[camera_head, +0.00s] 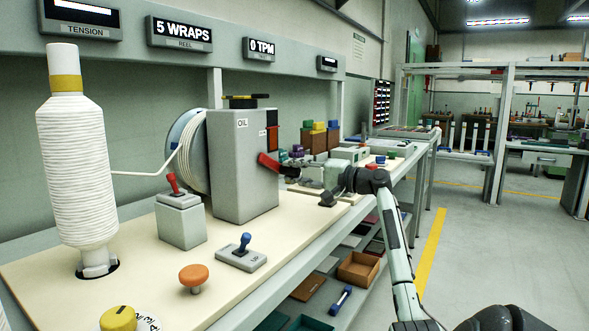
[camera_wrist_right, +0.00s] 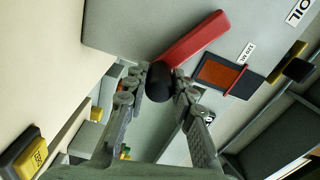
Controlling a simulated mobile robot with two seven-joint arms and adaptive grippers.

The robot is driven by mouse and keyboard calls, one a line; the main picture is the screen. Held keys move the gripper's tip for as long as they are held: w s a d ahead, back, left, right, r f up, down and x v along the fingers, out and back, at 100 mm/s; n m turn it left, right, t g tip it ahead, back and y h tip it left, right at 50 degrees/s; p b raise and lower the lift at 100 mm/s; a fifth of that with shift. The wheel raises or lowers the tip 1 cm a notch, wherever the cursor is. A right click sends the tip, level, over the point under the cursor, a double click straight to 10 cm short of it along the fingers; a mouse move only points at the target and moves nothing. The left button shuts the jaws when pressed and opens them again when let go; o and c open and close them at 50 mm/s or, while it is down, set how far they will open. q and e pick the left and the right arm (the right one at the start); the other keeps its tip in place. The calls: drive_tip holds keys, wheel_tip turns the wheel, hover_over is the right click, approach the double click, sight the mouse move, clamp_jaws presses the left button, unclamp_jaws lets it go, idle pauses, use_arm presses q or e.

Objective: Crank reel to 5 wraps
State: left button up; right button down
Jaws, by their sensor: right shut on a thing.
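The reel (camera_head: 186,150) is a pale disc wound with white cord, on the left side of a grey box (camera_head: 243,170) marked OIL. A red crank arm (camera_head: 268,164) with a black knob is on the box's right side. My right gripper (camera_head: 293,173) is shut on the black knob (camera_wrist_right: 158,82); the red crank arm (camera_wrist_right: 195,47) runs up and right from it in the wrist view. The sign above the reel (camera_head: 180,35) reads 5 WRAPS. My left gripper is not in view.
A tall white yarn bobbin (camera_head: 75,160) stands at the left. A red lever box (camera_head: 181,222), a blue lever plate (camera_head: 242,256), an orange knob (camera_head: 194,275) and a yellow knob (camera_head: 118,319) are on the bench. Open floor lies at the right.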

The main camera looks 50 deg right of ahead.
idle(0.3)
drive_tip(key=c, duration=1.3)
unclamp_jaws()
drive_tip(key=shift+w, duration=0.1)
drive_tip(key=shift+o, duration=0.2)
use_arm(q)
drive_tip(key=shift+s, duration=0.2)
use_arm(e)
drive_tip(key=s, duration=1.2)
drive_tip(key=shift+d, duration=0.45)
